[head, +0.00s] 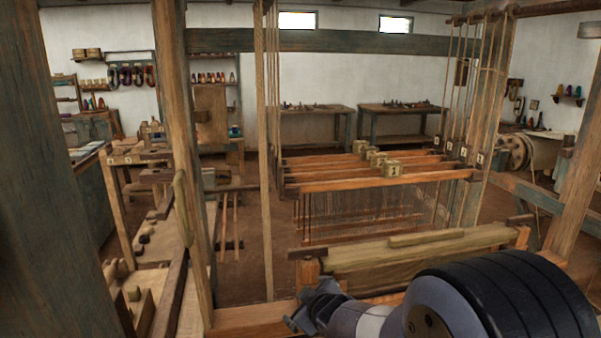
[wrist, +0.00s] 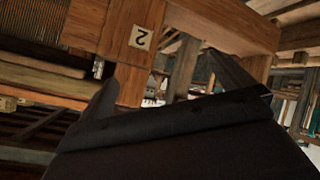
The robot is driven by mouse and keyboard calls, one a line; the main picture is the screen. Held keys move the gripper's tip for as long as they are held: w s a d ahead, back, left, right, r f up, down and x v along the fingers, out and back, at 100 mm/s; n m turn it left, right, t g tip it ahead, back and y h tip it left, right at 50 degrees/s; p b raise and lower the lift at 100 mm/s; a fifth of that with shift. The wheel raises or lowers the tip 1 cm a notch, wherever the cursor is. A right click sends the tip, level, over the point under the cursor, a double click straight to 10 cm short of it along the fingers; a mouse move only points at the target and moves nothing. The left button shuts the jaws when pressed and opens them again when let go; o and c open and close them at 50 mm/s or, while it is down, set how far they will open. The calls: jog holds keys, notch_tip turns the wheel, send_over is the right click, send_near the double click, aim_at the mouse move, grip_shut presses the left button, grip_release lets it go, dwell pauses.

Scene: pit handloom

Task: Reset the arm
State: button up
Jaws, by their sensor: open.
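My gripper (head: 309,308) shows at the lower middle of the head view, at the end of my arm, which reaches in from the lower right. It is in front of the loom's near cloth beam (head: 410,258). In the wrist view my gripper (wrist: 170,85) has its two dark fingers spread apart with nothing held between them. Beyond the fingers is a wooden loom post with a white plate marked 2 (wrist: 141,38). I cannot tell whether the fingers touch the wood.
Loom posts (head: 176,130) stand close on the left and right. Heddle frames with numbered blocks (head: 380,178) hang over the warp. A bench with wooden parts (head: 150,240) is at the left. Tables (head: 310,110) stand by the back wall. Brown floor shows between.

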jog(key=shift+s+d+f+n+g+h+p, duration=0.1)
jog(key=shift+s+f+n+g+h+p, duration=0.15)
jog(key=shift+f+n+g+h, duration=0.5)
jog(key=shift+r, duration=0.1)
